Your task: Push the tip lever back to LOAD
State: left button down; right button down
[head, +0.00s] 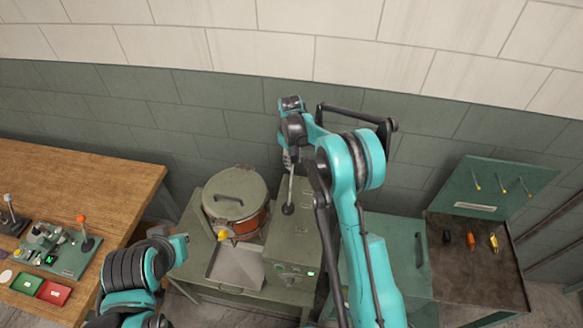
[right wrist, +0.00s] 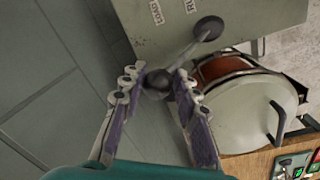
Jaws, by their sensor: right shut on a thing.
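The tip lever (head: 291,188) stands on the green-grey cabinet (head: 293,238) beside the drum, a metal rod with a dark round base. In the right wrist view the lever's rod (right wrist: 190,48) runs from that base to a dark ball knob (right wrist: 158,83). My right gripper (right wrist: 158,80) is shut on the knob, one finger on each side. In the head view this gripper (head: 289,157) is small and partly hidden by its wrist. A LOAD label (right wrist: 155,12) and a second, cut-off label lie on the cabinet top. My left gripper is out of view.
A lidded drum (head: 235,192) with an orange band stands close left of the lever, above a metal chute (head: 236,266). A wooden bench (head: 75,185) with a small green machine is at left. A tool cart (head: 480,265) stands at right. The wall is close behind.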

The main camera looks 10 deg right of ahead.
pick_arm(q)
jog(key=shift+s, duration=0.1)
pick_arm(e)
jog(key=shift+d, duration=0.1)
jog(key=shift+w, duration=0.1)
jog(key=c, duration=1.2)
grip_release()
jog(key=shift+f, duration=0.1)
jog(key=shift+w+d+f, duration=0.15)
jog(key=shift+w, duration=0.1)
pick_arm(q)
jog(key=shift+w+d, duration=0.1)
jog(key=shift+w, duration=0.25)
pick_arm(e)
jog(key=shift+s, duration=0.1)
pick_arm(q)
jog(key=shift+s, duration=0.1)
pick_arm(e)
jog(key=shift+s+r, duration=0.1)
jog(key=shift+r, duration=0.1)
notch_tip(320, 180, up, 12)
jog(key=shift+s+a, duration=0.2)
jog(key=shift+a, duration=0.2)
